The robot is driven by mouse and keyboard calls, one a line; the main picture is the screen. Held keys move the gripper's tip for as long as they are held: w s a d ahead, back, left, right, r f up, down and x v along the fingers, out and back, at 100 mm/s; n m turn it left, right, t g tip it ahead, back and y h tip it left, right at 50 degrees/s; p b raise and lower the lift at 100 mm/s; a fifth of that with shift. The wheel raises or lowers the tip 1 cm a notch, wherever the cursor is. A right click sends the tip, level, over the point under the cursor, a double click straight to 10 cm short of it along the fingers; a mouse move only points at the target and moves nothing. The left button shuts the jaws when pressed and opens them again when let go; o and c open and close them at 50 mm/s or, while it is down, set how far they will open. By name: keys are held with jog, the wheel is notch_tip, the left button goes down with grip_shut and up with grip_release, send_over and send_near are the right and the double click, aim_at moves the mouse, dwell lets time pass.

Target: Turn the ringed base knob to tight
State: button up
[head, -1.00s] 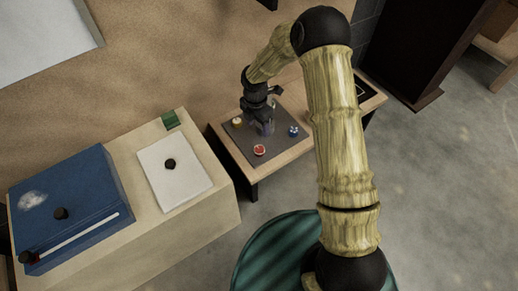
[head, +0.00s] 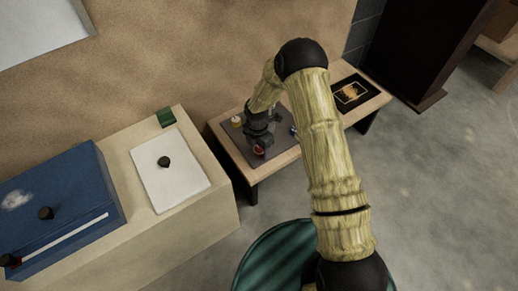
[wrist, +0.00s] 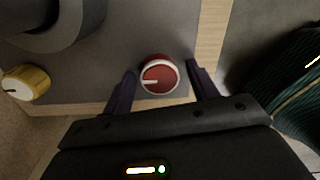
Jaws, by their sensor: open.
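A red knob (wrist: 165,74) with a white ring around its base sits on a grey panel (wrist: 115,68). A pale line on its face points left in the wrist view. It also shows partly in the head view (head: 259,150), beneath my gripper. My gripper (wrist: 161,78) is open, with one dark finger on each side of the red knob. I cannot tell whether the fingers touch it. A yellow knob (wrist: 24,83) with a pale face stands on the same panel, and it shows in the head view (head: 237,121). A blue knob (head: 293,130) is partly hidden by my arm.
A grey cylindrical part (wrist: 55,22) rises from the panel beside the knobs. The panel lies on a low wooden table (head: 282,158) with a black framed card (head: 351,92) at its right. A cabinet with a white board (head: 185,183) and a blue case (head: 70,235) stands left.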

jog(key=c, duration=1)
